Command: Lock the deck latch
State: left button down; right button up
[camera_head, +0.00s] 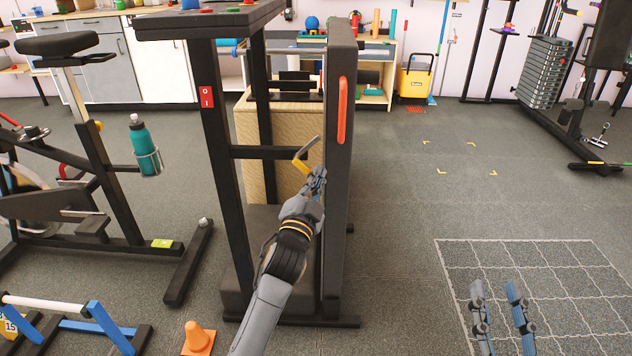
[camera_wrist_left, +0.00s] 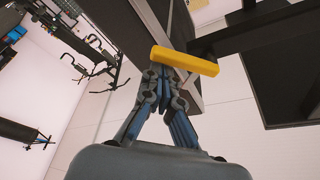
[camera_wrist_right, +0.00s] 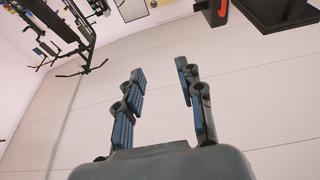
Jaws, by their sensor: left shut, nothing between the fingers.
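The folded treadmill deck (camera_head: 338,230) stands upright at the centre of the head view, with a red handle (camera_head: 342,110) on its face. The deck latch (camera_head: 301,164), a yellow lever, sits at the deck's edge by the black frame. It shows as a yellow bar in the left wrist view (camera_wrist_left: 185,61). My left gripper (camera_head: 319,176) is shut and empty, its fingertips close against the yellow bar; I cannot tell whether they touch. They also show in the left wrist view (camera_wrist_left: 165,72). My right gripper (camera_head: 496,287) is open and empty, away at the lower right.
The treadmill frame (camera_head: 215,150) rises left of the deck, with a wooden box (camera_head: 250,125) behind it. An exercise bike (camera_head: 80,130), an orange cone (camera_head: 198,338) and a low hurdle (camera_head: 60,310) stand left. Floor on the right is clear, with a white grid (camera_head: 560,262).

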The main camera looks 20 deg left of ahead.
pick_arm(q)
jog(key=shift+a+f, duration=0.1)
pick_arm(e)
jog(key=shift+s+r, duration=0.1)
jog(key=shift+r, duration=0.15)
